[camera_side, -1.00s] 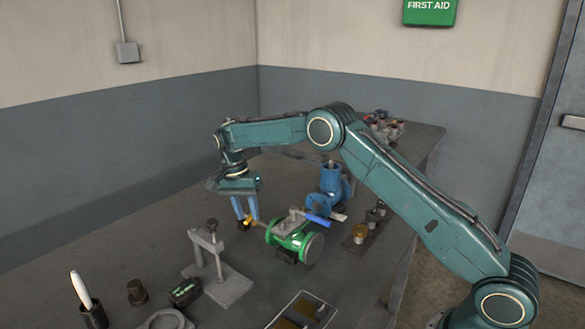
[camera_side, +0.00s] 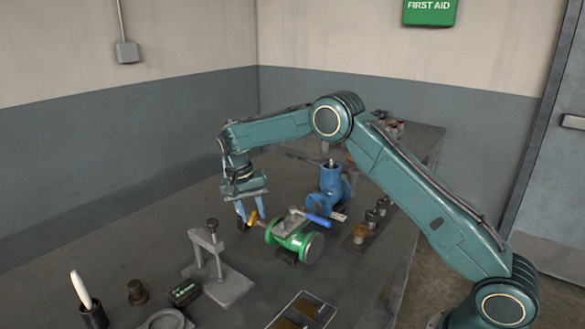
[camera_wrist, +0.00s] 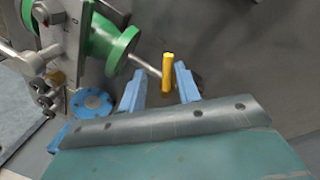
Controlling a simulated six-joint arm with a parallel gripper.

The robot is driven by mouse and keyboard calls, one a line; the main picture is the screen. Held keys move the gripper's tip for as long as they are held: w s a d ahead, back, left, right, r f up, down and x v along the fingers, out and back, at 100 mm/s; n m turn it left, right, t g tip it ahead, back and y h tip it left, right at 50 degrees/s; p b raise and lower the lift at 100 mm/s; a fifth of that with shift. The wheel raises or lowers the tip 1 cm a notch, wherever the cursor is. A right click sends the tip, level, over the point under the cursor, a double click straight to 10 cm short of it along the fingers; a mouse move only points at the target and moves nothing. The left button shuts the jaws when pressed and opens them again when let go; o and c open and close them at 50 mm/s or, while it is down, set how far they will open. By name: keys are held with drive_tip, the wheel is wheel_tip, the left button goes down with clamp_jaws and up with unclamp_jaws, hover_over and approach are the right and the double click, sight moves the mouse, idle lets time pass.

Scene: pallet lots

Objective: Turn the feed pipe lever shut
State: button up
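A green-flanged pipe valve (camera_side: 295,238) stands on the bench. It carries a lever with a blue grip (camera_side: 317,219) on top and a lever with a yellow grip (camera_side: 253,217) at its left end. Which lever the task calls the feed pipe lever is not marked. My gripper (camera_side: 251,221) points down at the yellow grip. In the wrist view the yellow grip (camera_wrist: 168,73) stands between my two blue fingers, close to the right one, with a gap on the left. A thin metal rod (camera_wrist: 147,66) runs from the green flange (camera_wrist: 113,44) towards it.
A blue pipe fitting (camera_side: 328,185) stands behind the valve. A grey clamp stand (camera_side: 225,282) is at front left. A dark strip with several knobs (camera_side: 359,233) lies to the right. A tray (camera_side: 320,305) is at the front.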

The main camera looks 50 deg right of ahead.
drive_tip(key=n, duration=0.3)
drive_tip(key=s+d+n+t, duration=0.1)
drive_tip(key=n, duration=0.2)
drive_tip(key=d+n, duration=0.1)
drive_tip(key=n, duration=0.2)
drive_tip(key=shift+s+d+t+h, duration=0.25)
drive_tip(key=shift+t+h, duration=0.05)
wheel_tip(320, 180, up, 14)
drive_tip(key=a, duration=0.3)
drive_tip(key=s+r+t, duration=0.1)
drive_tip(key=s+r, duration=0.4)
drive_tip(key=s, duration=0.3)
drive_tip(key=s+r+t, duration=0.1)
drive_tip(key=s+r, duration=0.4)
drive_tip(key=s, duration=0.4)
drive_tip(key=shift+d+r+t, duration=0.15)
drive_tip(key=shift+d+t, duration=0.2)
drive_tip(key=shift+t, duration=0.05)
drive_tip(key=shift+s, duration=0.15)
idle(0.5)
